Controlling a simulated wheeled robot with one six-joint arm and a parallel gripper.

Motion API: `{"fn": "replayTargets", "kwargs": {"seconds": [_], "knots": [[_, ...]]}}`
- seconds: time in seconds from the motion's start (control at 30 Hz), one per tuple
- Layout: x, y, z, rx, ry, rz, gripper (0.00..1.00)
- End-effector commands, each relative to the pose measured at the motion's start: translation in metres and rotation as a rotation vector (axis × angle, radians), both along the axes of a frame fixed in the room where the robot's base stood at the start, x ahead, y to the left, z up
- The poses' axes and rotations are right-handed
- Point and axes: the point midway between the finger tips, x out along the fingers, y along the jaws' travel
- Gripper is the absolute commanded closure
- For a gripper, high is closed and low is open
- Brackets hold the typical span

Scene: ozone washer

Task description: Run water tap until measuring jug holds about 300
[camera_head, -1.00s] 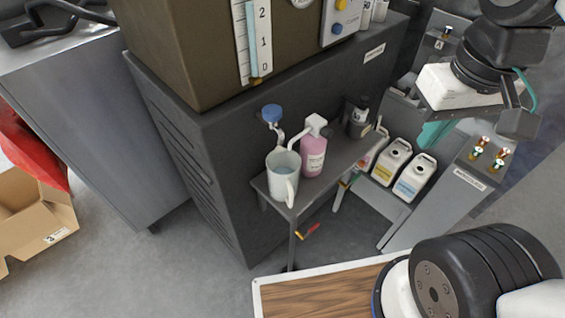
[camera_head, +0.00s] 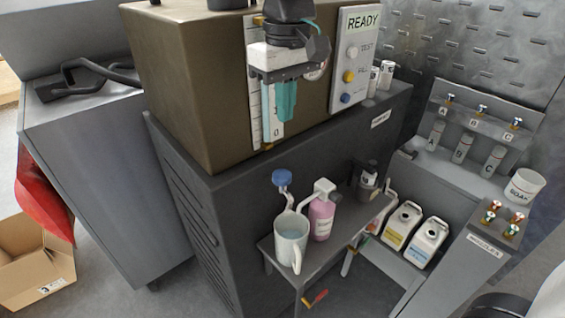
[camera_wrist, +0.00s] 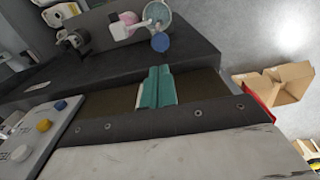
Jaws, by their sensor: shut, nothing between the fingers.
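The measuring jug (camera_head: 291,250) stands on a small grey shelf (camera_head: 325,258), its handle toward the front. Pale bluish liquid shows inside it, but its level against any marks is too small to read. The water tap has a round blue knob (camera_head: 282,177) on the dark cabinet's side, with its spout over the jug. My gripper (camera_head: 284,112) has teal fingers that are shut and empty; it is above the tap and jug, in front of the brown machine. The teal fingertips (camera_wrist: 158,72) also show in the wrist view, with the blue knob (camera_wrist: 161,43) and jug (camera_wrist: 159,14) beyond.
White canisters (camera_head: 427,243) sit lower right. The brown machine (camera_head: 195,100) has a READY panel (camera_head: 355,60). A cardboard box (camera_head: 35,262) lies lower left.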

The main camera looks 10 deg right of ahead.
Motion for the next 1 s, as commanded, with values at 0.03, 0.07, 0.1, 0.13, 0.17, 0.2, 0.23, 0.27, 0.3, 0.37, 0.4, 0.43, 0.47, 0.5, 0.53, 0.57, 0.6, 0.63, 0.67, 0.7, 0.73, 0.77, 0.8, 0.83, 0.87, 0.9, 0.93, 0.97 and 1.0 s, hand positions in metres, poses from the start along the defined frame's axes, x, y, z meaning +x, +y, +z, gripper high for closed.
{"fn": "replayTargets", "kwargs": {"seconds": [0.03, 0.07, 0.1, 0.13, 0.17, 0.2, 0.23, 0.27, 0.3, 0.37, 0.4, 0.43, 0.47, 0.5, 0.53, 0.57, 0.6, 0.63, 0.67, 0.7, 0.73, 0.77, 0.8, 0.83, 0.87, 0.9, 0.93, 0.97, 1.0], "knots": [[0.003, 0.001, 0.006, 0.006, -0.011, 0.004, 1.00], [0.003, 0.001, 0.008, 0.008, -0.015, 0.007, 1.00], [0.003, 0.001, 0.009, 0.008, -0.014, 0.013, 1.00], [0.003, 0.001, 0.008, 0.007, -0.012, 0.015, 1.00], [0.003, 0.000, 0.008, 0.007, -0.012, 0.015, 1.00], [0.002, 0.000, 0.008, 0.007, -0.012, 0.015, 1.00], [0.002, 0.000, 0.008, 0.007, -0.012, 0.015, 1.00], [0.002, 0.000, 0.008, 0.007, -0.012, 0.015, 1.00], [0.002, 0.000, 0.008, 0.007, -0.012, 0.015, 1.00], [0.002, 0.000, 0.008, 0.007, -0.012, 0.015, 1.00], [0.002, 0.000, 0.007, 0.006, -0.012, 0.015, 1.00], [0.002, 0.000, 0.006, 0.006, -0.012, 0.015, 1.00], [0.002, 0.000, 0.005, 0.006, -0.011, 0.014, 1.00], [0.002, 0.000, 0.002, 0.006, -0.011, 0.014, 1.00], [0.002, 0.000, -0.001, 0.006, -0.011, 0.014, 1.00], [0.002, 0.000, -0.004, 0.006, -0.011, 0.014, 1.00], [0.002, 0.000, -0.010, 0.005, -0.010, 0.014, 1.00], [0.002, 0.000, -0.015, 0.005, -0.009, 0.014, 1.00], [0.002, 0.000, -0.020, 0.005, -0.010, 0.014, 1.00], [0.002, 0.000, -0.029, 0.005, -0.009, 0.014, 1.00], [0.003, 0.000, -0.035, 0.005, -0.009, 0.014, 1.00], [0.002, 0.000, -0.042, 0.005, -0.008, 0.014, 1.00], [0.003, 0.000, -0.051, 0.005, -0.008, 0.014, 1.00], [0.003, 0.001, -0.058, 0.004, -0.007, 0.014, 1.00], [0.003, 0.001, -0.064, 0.005, -0.008, 0.013, 1.00], [0.003, 0.000, -0.073, 0.005, -0.008, 0.013, 1.00], [0.003, 0.001, -0.079, 0.005, -0.008, 0.013, 1.00], [0.004, 0.001, -0.085, 0.005, -0.008, 0.013, 1.00], [0.004, 0.001, -0.093, 0.004, -0.007, 0.013, 1.00]]}}
